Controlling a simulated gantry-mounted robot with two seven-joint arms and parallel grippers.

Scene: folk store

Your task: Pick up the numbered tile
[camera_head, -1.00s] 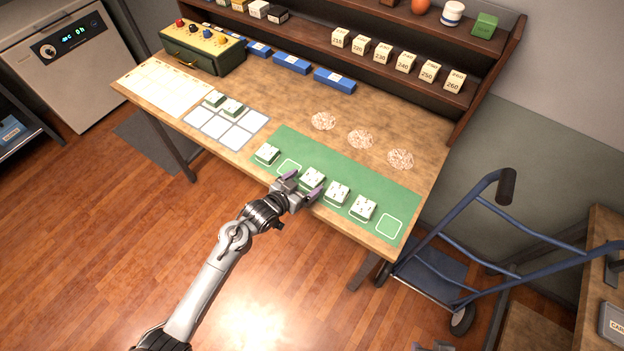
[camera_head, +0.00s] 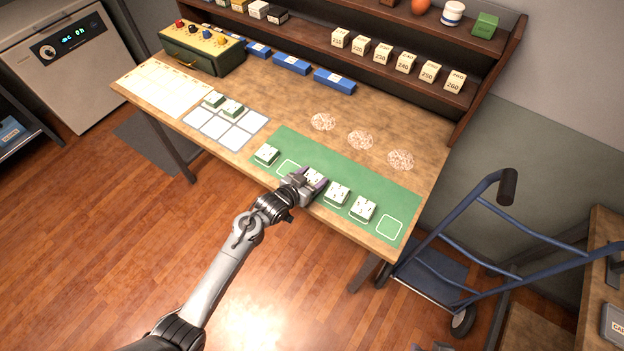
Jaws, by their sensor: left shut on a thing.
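Several white numbered tiles with green bases stand on the green mat (camera_head: 370,180). My left gripper (camera_head: 312,181) is shut on one numbered tile (camera_head: 314,174) near the middle of the mat's front row; the fingers partly hide it. Another tile (camera_head: 266,154) stands left of it, past an empty outlined slot. Two tiles, a nearer one (camera_head: 336,193) and a farther one (camera_head: 362,208), stand to its right. The digits are too small to read. My right gripper is not in view.
A white grid card (camera_head: 222,131) holds two more tiles at its back. An empty outlined slot (camera_head: 389,227) is at the mat's right end. Blue boxes (camera_head: 291,64) and a shelf of numbered blocks (camera_head: 405,60) stand behind. A blue hand truck (camera_head: 440,270) is at right.

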